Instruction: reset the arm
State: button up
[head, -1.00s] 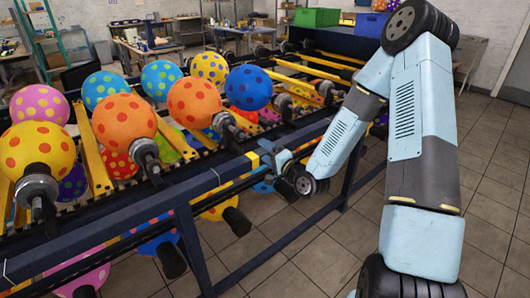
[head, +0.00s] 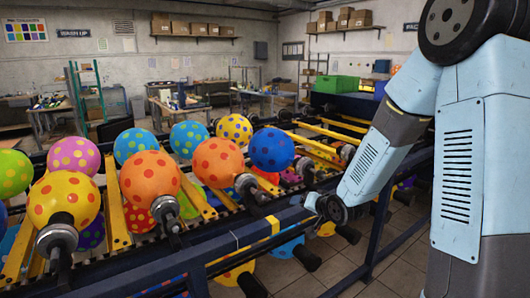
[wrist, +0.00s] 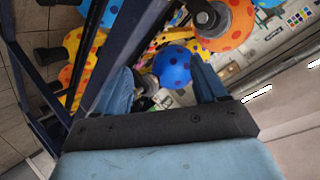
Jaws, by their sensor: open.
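My arm reaches in from the right of the head view, bent down toward the near side rail (head: 235,238) of the balloon machine. My gripper (head: 312,201) is small there, close to the rail and partly hidden by my wrist. In the wrist view my gripper (wrist: 165,76) shows two blue fingers spread apart with nothing held between them. A blue balloon with dark dots (wrist: 173,66) appears beyond the fingers, apart from them. The same blue balloon (head: 271,149) sits on the machine in the head view.
Orange dotted balloons (head: 150,178) and others stand in rows on the machine's holders. More balloons (head: 235,272) hang below the rail. Green (head: 337,88) and blue bins stand at the back right. Workbenches (head: 183,118) line the back. Tiled floor (head: 400,245) shows beneath my arm.

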jog(key=s+d+r+n+g+h, duration=0.1)
jog(key=s+d+r+h, duration=0.15)
jog(key=s+r, duration=0.4)
jog(key=s+d+r+g+h, duration=0.1)
jog(key=s+d+r, duration=0.35)
jog(key=s, duration=0.25)
jog(key=s+d+r+n+g+h, duration=0.1)
jog(key=s+d+r+g+h, duration=0.15)
jog(key=s+r, duration=0.35)
jog(key=s+r+y, duration=0.1)
jog(key=s+r, duration=0.2)
jog(key=s, duration=0.8)
jog(key=shift+s+d+r+n+g, duration=0.25)
jog(key=shift+s+d+n+g, duration=0.1)
jog(key=shift+d+n+g, duration=0.1)
jog(key=shift+c, duration=0.3)
